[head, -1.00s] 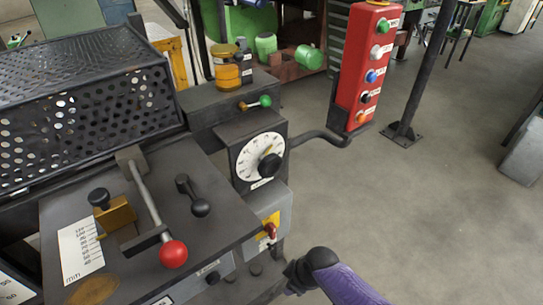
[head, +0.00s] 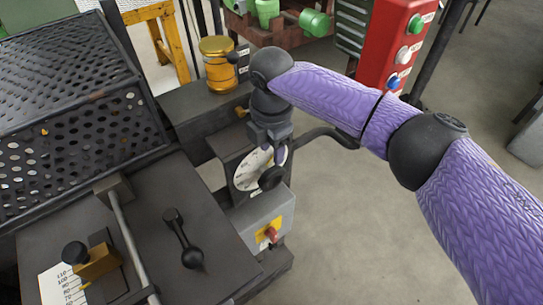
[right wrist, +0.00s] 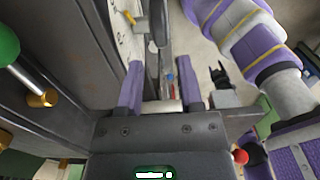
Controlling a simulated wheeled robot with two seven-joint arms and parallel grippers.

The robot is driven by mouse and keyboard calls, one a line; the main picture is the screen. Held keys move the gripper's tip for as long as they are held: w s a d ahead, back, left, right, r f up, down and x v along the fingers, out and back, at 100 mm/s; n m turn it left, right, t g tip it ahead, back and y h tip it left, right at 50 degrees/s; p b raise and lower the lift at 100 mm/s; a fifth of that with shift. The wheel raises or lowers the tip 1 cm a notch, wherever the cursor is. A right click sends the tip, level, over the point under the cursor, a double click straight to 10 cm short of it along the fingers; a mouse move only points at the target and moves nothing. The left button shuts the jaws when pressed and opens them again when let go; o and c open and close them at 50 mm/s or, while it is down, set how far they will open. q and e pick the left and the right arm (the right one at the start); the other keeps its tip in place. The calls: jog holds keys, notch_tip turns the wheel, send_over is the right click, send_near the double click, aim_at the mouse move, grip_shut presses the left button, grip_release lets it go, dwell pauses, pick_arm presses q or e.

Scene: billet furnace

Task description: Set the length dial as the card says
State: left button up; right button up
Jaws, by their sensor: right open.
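The white round dial (head: 246,172) with a black knob (head: 271,178) sits on the front of a dark box in the head view. My right gripper (head: 272,146) hangs just above it, pointing down, and hides the upper part of its face. In the right wrist view my right gripper (right wrist: 160,86) is open, with two purple fingers apart and nothing clearly held between them. The dial face (right wrist: 124,32) shows there steeply from the side, with the knob (right wrist: 158,22) ahead of the fingers. The dial's reading is not legible. I cannot identify the card. My left gripper is not in view.
A black lever (head: 182,238) and a brass slider (head: 98,262) beside a white mm scale (head: 58,286) are on the left deck. A perforated cover (head: 65,110) stands behind. A red button box (head: 400,45) is at the upper right. A green-knobbed rod (right wrist: 25,75) is near the wrist.

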aim_at(270, 170)
notch_tip(270, 170, down, 5)
jog(key=shift+w+f+b, duration=0.1)
jog(key=shift+f+b, duration=0.05)
jog(key=shift+b, duration=0.35)
jog(key=shift+f, duration=0.2)
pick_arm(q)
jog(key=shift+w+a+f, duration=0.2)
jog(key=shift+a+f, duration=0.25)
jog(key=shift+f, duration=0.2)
pick_arm(e)
jog(key=shift+c, duration=0.3)
grip_shut()
jog(key=shift+a+r+t+h+p, duration=0.2)
jog(key=shift+r+t+h+p, duration=0.15)
jog(key=shift+p, duration=0.45)
jog(key=shift+a+f+h, duration=0.1)
jog(key=shift+f+h, duration=0.1)
jog(key=shift+h, duration=0.05)
jog(key=shift+f, duration=0.15)
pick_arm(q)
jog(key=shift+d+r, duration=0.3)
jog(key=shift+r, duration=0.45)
pick_arm(e)
jog(key=shift+o, duration=0.3)
grip_release()
